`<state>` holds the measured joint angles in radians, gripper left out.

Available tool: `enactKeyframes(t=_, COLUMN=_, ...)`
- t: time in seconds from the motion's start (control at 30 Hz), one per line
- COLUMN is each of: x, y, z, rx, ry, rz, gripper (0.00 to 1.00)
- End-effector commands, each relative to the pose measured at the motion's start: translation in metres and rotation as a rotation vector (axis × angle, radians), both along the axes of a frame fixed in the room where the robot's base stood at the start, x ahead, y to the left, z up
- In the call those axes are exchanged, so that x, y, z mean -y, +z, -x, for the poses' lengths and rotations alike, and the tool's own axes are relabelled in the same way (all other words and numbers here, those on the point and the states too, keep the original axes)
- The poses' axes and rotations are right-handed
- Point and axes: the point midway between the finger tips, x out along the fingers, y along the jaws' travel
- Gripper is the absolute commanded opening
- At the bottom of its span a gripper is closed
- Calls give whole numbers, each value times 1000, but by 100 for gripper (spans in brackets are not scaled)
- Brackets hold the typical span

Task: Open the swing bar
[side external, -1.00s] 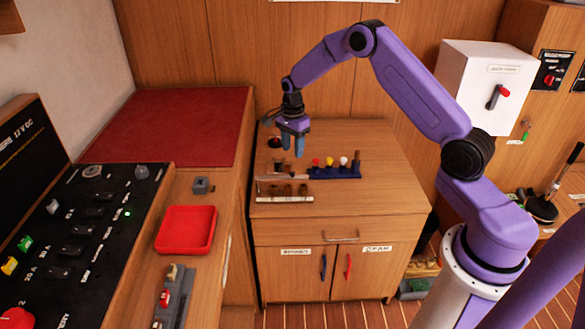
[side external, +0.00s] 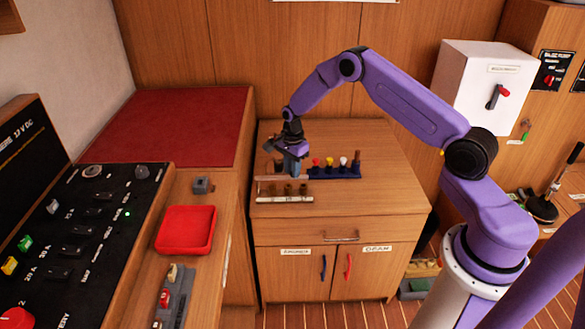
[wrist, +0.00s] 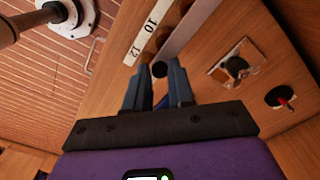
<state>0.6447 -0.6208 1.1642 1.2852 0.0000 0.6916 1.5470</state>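The swing bar (side external: 283,177) is a thin pale grey bar over a low rack (side external: 284,199) with brown sockets on the cabinet top. In the wrist view the bar (wrist: 190,28) runs beside the rack's white strip (wrist: 148,30), marked 10 and 12. A black knob (wrist: 160,69) shows between and just beyond my fingertips, near the bar's close end. My gripper (side external: 291,172) is over that area, pointing down. In the wrist view my gripper (wrist: 158,68) has its blue-grey fingers apart, with a gap around the knob. Whether they touch it I cannot tell.
A blue stand (side external: 335,172) with several coloured-topped tools is just right of the bar. A red tray (side external: 186,230) and a small grey block (side external: 203,186) lie on the left counter. The cabinet top's right side (side external: 390,190) is clear.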

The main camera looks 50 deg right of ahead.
Motion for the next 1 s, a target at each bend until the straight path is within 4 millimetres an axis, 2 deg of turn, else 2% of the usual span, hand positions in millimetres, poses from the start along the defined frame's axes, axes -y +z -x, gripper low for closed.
enactKeyframes(t=0.03, x=0, y=0, z=0, rx=0, ry=0, rz=0, gripper=6)
enactKeyframes(t=0.07, x=0, y=0, z=0, rx=0, ry=0, rz=0, gripper=0)
enactKeyframes(t=0.37, x=-1, y=0, z=1, rx=-1, ry=-12, rz=0, gripper=0)
enactKeyframes(t=0.57, x=-8, y=1, z=7, rx=-2, ry=-81, rz=0, gripper=0)
enactKeyframes(t=1.0, x=-45, y=1, z=28, rx=-2, ry=-448, rz=1, gripper=0)
